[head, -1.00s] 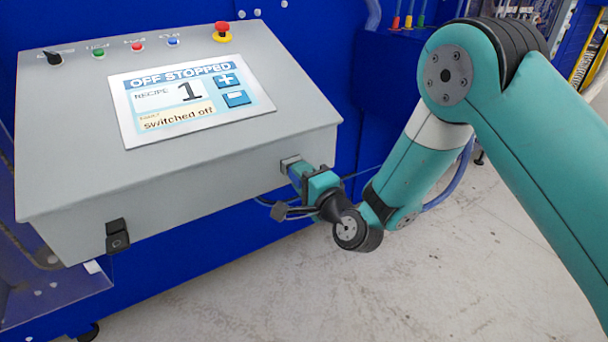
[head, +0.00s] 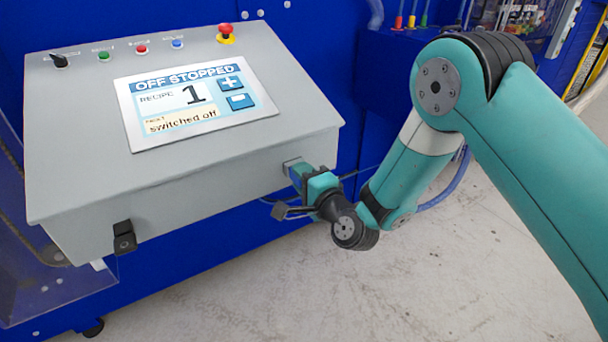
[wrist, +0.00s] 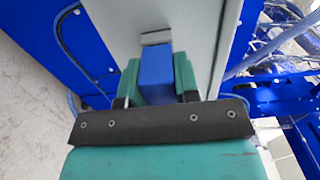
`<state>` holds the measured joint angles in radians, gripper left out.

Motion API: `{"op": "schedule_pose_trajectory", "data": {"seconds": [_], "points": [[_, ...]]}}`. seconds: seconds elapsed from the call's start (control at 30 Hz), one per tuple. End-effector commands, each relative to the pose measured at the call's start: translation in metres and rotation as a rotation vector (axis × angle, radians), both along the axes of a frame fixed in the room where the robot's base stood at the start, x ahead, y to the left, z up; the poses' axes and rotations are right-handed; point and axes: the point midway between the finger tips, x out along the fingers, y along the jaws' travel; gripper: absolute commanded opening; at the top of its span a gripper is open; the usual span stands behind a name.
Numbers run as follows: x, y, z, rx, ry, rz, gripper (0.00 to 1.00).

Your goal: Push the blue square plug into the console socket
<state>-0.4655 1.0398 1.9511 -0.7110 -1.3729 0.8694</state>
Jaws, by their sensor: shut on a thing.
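The blue square plug (wrist: 156,72) sits between the two teal fingers of my gripper (wrist: 156,80) in the wrist view. My gripper is shut on it. In the head view my gripper (head: 304,180) is at the front face of the grey console (head: 180,185), near its right end. The console socket (head: 291,164) is a grey square frame on that face; it also shows in the wrist view (wrist: 156,37). The plug's far end is at the socket. How deep it sits in the socket I cannot tell.
The console's screen (head: 188,100) reads "OFF STOPPED", recipe 1, "switched off". A red emergency button (head: 226,30) and several small knobs stand along its top. A black latch (head: 124,237) is on the front face at left. A blue machine wall (head: 200,250) is behind; grey floor (head: 320,290) is clear.

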Motion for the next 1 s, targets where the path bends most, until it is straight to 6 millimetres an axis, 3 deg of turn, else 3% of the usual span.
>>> {"op": "schedule_pose_trajectory", "data": {"seconds": [0.33, 0.37, 0.47, 0.5, 1.0], "points": [[0.0023, 0.0018, 0.0011, 0.001, -0.001, 0.000, 0.00], [0.0024, 0.0018, 0.0004, 0.001, -0.001, 0.000, 0.34], [0.0023, 0.0018, 0.0001, 0.001, -0.001, 0.000, 0.57], [0.0023, 0.0018, 0.0001, 0.001, -0.001, 0.000, 0.59], [0.0021, 0.0014, -0.0004, 0.000, 0.000, 0.000, 0.59]]}}
